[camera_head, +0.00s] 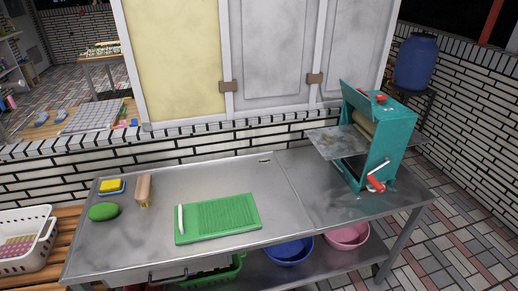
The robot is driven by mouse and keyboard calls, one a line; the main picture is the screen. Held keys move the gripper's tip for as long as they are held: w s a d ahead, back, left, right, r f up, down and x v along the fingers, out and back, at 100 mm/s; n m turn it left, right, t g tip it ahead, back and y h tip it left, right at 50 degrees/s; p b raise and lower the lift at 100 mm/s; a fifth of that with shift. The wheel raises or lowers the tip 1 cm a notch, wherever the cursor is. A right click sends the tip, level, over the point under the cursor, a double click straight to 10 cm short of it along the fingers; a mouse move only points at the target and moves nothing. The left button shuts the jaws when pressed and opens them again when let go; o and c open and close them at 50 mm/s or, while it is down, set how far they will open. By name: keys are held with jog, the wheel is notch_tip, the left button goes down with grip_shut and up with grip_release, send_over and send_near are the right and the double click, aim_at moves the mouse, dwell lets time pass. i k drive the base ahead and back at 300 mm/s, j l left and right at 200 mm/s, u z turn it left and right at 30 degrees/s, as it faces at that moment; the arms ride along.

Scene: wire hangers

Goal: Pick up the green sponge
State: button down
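A green oval thing, which looks like the green sponge (103,212), lies at the left end of the metal table (160,245), near its left edge. Its top is uncovered and nothing touches it. My gripper is not in view, and no part of my arm shows.
A yellow block on a blue dish (111,186) sits just behind the sponge, and a wooden brush (143,190) lies to its right. A green ridged board (218,219) with a white stick (181,219) is mid-table. A teal roller machine (385,140) stands right. A white basket (25,240) is left.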

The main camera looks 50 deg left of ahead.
aim_at(106, 212)
jog(key=u, duration=3.1)
